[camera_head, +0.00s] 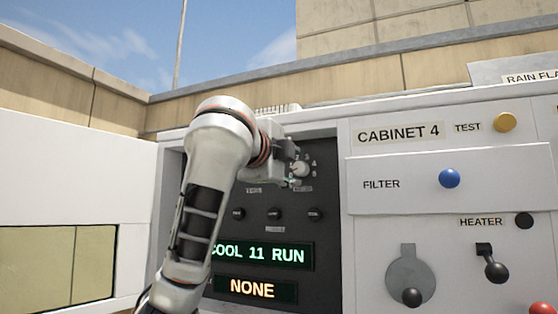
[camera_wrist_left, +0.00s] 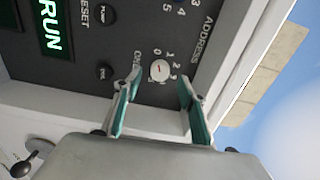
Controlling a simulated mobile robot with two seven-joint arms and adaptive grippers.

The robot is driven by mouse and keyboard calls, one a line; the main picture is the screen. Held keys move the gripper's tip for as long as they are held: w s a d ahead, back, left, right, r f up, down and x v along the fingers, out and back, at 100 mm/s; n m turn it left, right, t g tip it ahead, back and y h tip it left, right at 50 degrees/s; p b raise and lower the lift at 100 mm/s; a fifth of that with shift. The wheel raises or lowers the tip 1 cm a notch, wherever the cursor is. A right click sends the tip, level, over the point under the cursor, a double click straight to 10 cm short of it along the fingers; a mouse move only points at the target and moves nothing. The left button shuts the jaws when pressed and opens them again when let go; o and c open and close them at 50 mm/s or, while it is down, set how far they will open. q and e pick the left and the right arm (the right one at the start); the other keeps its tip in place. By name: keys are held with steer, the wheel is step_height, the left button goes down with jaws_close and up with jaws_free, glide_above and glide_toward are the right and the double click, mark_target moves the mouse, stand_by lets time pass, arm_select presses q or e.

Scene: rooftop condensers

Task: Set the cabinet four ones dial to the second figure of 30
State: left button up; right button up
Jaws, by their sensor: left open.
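My left gripper (camera_head: 291,166) is open at the dial. Its teal-padded fingertips (camera_wrist_left: 157,90) stand either side of the dial, apart from it in the picture. Part of the dial's label is hidden by a finger.
Green "COOL 11 RUN" (camera_head: 260,255) and amber "NONE" (camera_head: 252,289) displays sit below several dark buttons (camera_head: 274,214). The right panel has a yellow TEST knob (camera_head: 505,122), a blue FILTER knob (camera_head: 449,178) and levers (camera_head: 496,270). A white door (camera_head: 75,190) stands left.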

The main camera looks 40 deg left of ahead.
arm_select(q)
steer(key=v, duration=0.8)
stand_by(0.4)
steer(key=shift+f, duration=0.1)
